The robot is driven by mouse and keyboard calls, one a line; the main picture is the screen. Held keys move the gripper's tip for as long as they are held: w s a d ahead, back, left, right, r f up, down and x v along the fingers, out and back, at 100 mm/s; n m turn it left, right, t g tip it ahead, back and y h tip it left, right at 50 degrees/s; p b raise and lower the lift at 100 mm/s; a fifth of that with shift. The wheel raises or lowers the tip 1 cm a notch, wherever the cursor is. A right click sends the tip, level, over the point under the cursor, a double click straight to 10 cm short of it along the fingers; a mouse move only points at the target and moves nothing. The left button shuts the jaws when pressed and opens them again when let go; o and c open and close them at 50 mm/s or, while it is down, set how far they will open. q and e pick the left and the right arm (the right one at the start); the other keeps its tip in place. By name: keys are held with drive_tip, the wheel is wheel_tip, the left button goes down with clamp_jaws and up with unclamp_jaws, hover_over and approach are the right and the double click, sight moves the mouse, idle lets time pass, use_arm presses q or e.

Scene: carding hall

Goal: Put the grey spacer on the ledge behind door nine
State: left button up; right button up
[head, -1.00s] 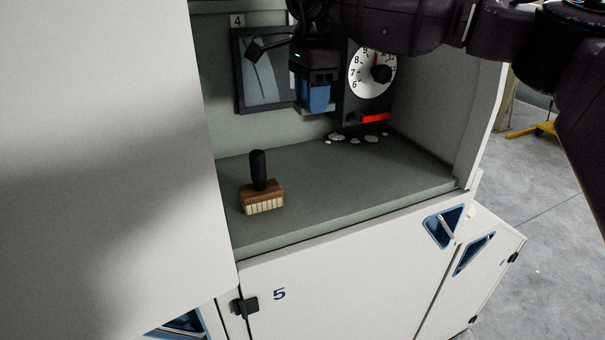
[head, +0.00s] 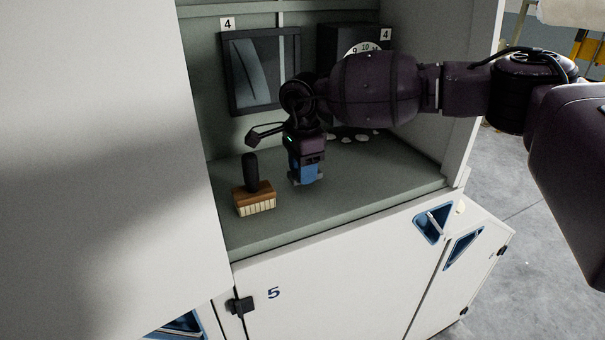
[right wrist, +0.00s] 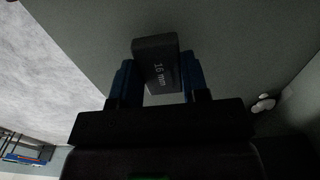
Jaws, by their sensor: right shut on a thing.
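My right gripper (head: 305,176) reaches into the open compartment, its blue fingers pointing down above the grey-green shelf (head: 345,200). In the right wrist view my right gripper (right wrist: 158,84) is shut on a dark grey block marked "16 mm", the grey spacer (right wrist: 155,62). In the head view the spacer cannot be made out clearly at the fingers. I cannot tell whether it touches the shelf. No door marked nine shows; the door below the compartment is marked 5 (head: 320,290). My left gripper is not in view.
A brush (head: 255,200) with a dark upright handle stands left of my right gripper. White bits (head: 347,138) lie at the back near a dial (head: 362,47) partly hidden by my arm. A dark-framed panel (head: 255,72) is on the back wall. A white panel (head: 95,150) fills the left.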

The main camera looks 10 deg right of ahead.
wheel_tip(320, 180, down, 2)
drive_tip(key=shift+f, duration=0.15)
drive_tip(key=o, duration=0.9)
